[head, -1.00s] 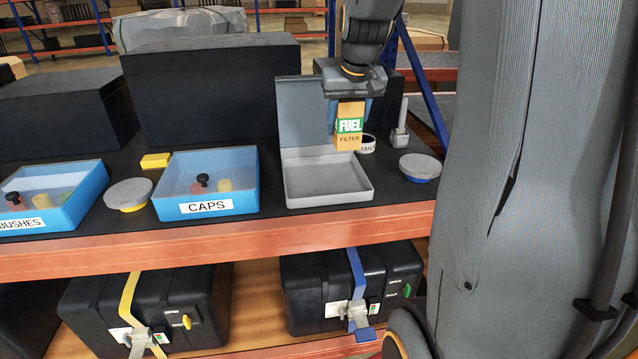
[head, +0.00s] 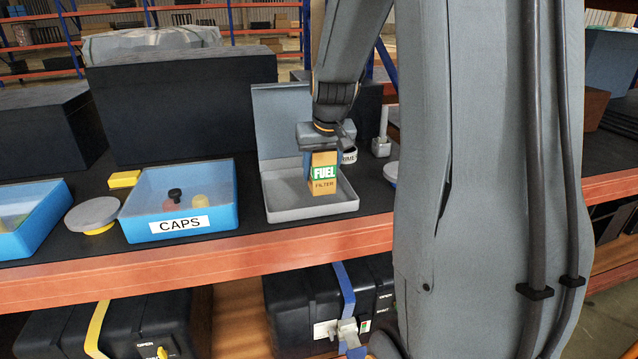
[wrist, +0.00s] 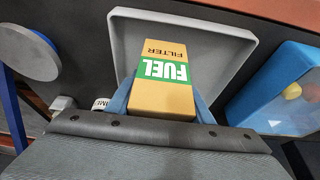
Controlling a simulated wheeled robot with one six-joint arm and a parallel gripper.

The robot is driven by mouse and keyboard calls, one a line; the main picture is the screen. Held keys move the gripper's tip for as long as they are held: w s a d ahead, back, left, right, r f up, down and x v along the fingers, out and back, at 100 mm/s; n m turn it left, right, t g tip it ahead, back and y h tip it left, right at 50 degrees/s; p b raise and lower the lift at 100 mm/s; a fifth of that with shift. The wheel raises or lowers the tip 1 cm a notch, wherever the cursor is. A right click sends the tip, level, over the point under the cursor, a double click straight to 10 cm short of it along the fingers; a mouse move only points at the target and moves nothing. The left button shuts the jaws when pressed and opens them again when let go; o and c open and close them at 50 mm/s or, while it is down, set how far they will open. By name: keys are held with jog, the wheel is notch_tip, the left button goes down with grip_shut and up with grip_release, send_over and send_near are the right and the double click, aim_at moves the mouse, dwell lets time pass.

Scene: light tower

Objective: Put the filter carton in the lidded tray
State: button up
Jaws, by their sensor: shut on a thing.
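The filter carton (head: 323,174) is an orange-tan box with a green and white FUEL label, upright in my gripper (head: 324,160). My gripper is shut on it, one blue finger on each side. The grey lidded tray (head: 284,214) stands on the shelf with its lid (head: 281,112) raised at the back. The carton is over the tray's inside, low within its rim in the head view; I cannot tell whether it touches the floor. In the wrist view the carton (wrist: 158,85) lies across the tray (wrist: 187,20), its far end inside the rim.
The blue CAPS bin (head: 180,233) is left of the tray, with a yellow block (head: 124,179) behind it. A white labelled roll (head: 349,155) and a grey post-like item (head: 381,146) stand behind right. A round-topped item (head: 391,173) is partly hidden by my arm.

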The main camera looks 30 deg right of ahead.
aim_at(321, 183)
jog(key=shift+f+p, duration=0.45)
jog(key=shift+f, duration=1.65)
jog(key=shift+f, duration=0.15)
jog(key=o, duration=1.2)
